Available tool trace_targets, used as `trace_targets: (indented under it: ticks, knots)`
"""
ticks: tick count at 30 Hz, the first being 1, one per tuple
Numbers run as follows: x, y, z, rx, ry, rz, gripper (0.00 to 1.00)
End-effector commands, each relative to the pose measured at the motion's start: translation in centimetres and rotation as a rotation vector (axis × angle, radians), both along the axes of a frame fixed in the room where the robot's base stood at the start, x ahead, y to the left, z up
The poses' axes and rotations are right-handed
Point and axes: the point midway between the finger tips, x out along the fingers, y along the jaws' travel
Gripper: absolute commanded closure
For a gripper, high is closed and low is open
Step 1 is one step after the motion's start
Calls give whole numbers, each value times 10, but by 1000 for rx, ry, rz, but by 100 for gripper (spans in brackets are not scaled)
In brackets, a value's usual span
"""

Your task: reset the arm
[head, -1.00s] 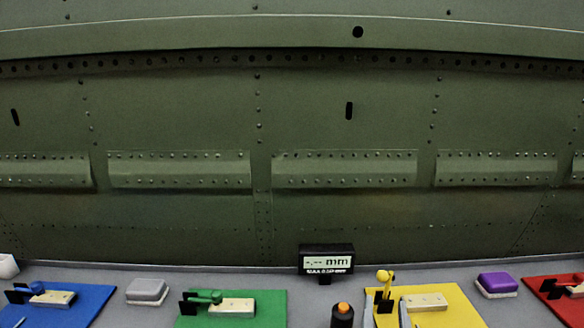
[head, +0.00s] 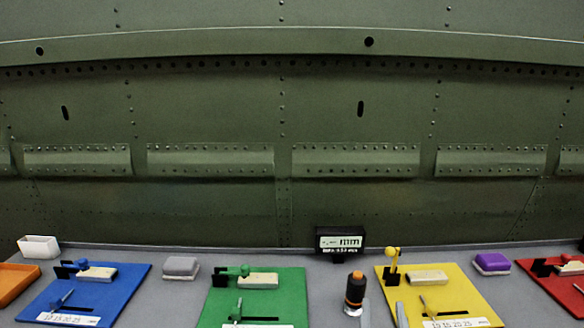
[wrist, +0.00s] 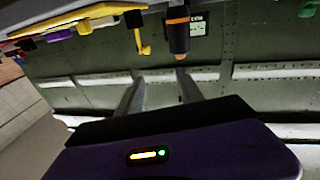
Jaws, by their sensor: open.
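My gripper (wrist: 160,84) is open in the wrist view, its two grey fingers spread with nothing visible between them. What look like its fingertips (head: 383,312) show at the bottom edge of the head view, beside the yellow mat (head: 455,296). A black cylinder with an orange top (head: 355,290) stands upright on the bench, just left of that mat. It also shows in the wrist view (wrist: 178,38), past the fingertips and apart from them. The wrist picture is turned over, with the bench at the top. The rest of my arm is hidden in the head view.
A grey bench (head: 185,296) holds blue (head: 125,289), green (head: 292,283) and red (head: 553,289) mats with small fixtures. A gauge display (head: 339,242) stands at the back edge. Grey (head: 181,267) and purple (head: 492,263) blocks sit between mats. A riveted green fuselage wall (head: 230,215) rises behind.

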Motion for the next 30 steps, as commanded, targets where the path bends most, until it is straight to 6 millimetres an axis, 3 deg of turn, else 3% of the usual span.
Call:
trace_targets:
  ticks: [6,17,24,30]
  knots:
    - [-10,22,11,-50,-30,108,56]
    - [-71,35,-16,-89,-15,252,56]
    - [-150,25,-39,-77,17,317,56]
    - [-221,8,-48,-39,56,319,56]
